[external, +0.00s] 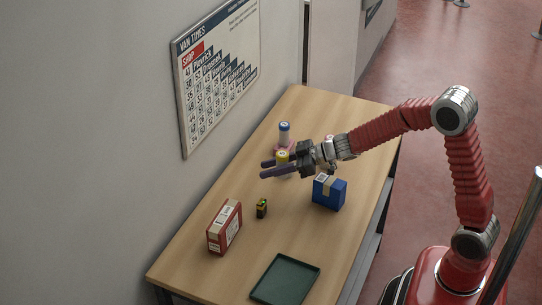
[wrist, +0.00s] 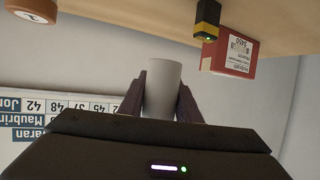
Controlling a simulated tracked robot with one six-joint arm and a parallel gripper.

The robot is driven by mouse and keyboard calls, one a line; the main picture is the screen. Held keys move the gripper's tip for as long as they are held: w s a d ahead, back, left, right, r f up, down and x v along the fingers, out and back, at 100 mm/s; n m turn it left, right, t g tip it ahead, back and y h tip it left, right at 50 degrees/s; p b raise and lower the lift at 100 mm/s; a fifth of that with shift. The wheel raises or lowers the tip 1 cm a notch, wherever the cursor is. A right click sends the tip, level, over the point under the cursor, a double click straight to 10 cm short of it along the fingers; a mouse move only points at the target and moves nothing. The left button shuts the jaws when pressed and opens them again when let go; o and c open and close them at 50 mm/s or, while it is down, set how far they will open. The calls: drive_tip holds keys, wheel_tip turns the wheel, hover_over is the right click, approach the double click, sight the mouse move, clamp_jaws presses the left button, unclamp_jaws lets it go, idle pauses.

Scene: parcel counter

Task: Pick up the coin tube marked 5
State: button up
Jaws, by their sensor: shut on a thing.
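A pale coin tube (wrist: 163,88) stands between the two dark fingers of my gripper (wrist: 161,98) in the wrist view, and the fingers are shut on it. In the external view my gripper (external: 281,169) is over the middle of the table, around a tube with a yellow cap (external: 282,156). The marking on this tube is too small to read. Another tube with a blue cap (external: 285,129) stands just behind it. In the wrist view an orange-brown round cap (wrist: 32,12) with a mark shows at the upper left.
A blue box (external: 329,192) stands right of my gripper. A red-and-white box (external: 225,227) and a small black-and-yellow item (external: 262,208) stand nearer the front. A dark green tray (external: 286,279) lies at the front edge. A wall with a chart (external: 218,75) borders the table's left.

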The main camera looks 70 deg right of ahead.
drive_tip(key=shift+s, duration=1.25)
drive_tip(key=shift+d, duration=0.1)
